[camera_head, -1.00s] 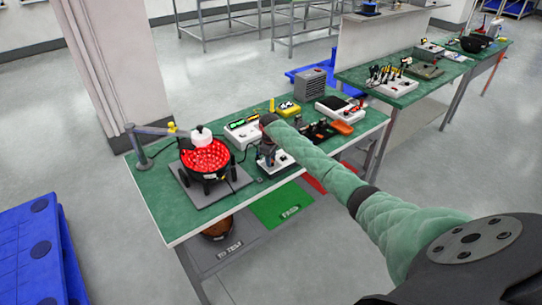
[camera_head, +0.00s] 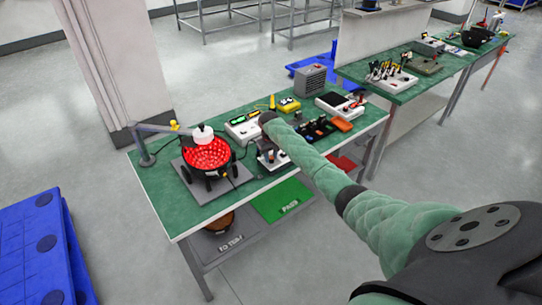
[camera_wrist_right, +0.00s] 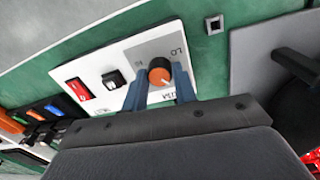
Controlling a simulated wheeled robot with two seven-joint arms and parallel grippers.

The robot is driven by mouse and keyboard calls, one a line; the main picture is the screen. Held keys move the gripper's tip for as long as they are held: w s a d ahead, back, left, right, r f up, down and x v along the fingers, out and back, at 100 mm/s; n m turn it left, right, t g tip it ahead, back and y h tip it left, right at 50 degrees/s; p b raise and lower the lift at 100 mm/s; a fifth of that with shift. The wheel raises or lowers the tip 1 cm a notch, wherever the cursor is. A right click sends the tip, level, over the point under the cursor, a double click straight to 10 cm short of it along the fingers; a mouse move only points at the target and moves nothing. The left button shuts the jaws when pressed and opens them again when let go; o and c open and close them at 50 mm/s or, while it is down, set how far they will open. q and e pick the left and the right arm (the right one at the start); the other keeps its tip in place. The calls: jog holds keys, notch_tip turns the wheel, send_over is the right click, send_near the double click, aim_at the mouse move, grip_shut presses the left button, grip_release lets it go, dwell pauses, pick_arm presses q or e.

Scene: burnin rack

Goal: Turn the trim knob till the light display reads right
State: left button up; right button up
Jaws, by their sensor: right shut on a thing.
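The trim knob (camera_wrist_right: 160,74) is a round knob with an orange cap, on a grey patch marked LO and HI on a white control box (camera_wrist_right: 112,72). My right gripper (camera_wrist_right: 159,80) has its two blue-grey fingers on either side of the knob, shut on it. In the head view the box (camera_head: 275,162) is partly hidden under my right wrist. A round black bowl-shaped unit (camera_head: 206,155) filled with lit red lights stands left of it. A white box with a small lit green display (camera_head: 239,127) stands behind. Its reading is too small to make out. My left gripper is not in view.
The green bench (camera_head: 163,191) also holds a lamp arm (camera_head: 150,128), a yellow meter (camera_head: 288,105), a grey vented box (camera_head: 310,82) and an orange item (camera_head: 341,124). Below are a green PASS mat (camera_head: 283,200) and a grey mat. The bench's front left is clear.

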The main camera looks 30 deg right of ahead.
jog(key=shift+r, duration=0.1)
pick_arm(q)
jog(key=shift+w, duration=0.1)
pick_arm(e)
jog(key=o, duration=1)
jog(key=shift+r, duration=0.1)
jog(key=shift+r+b, duration=0.4)
jog(key=r+b, duration=0.1)
jog(key=r, duration=0.1)
jog(key=r+b, duration=0.1)
jog(key=r, duration=0.2)
jog(key=shift+w+a+r, duration=0.1)
jog(key=shift+a+r, duration=0.1)
jog(key=shift+r, duration=0.1)
jog(key=shift+r+b, duration=0.3)
jog(key=shift+r, duration=0.25)
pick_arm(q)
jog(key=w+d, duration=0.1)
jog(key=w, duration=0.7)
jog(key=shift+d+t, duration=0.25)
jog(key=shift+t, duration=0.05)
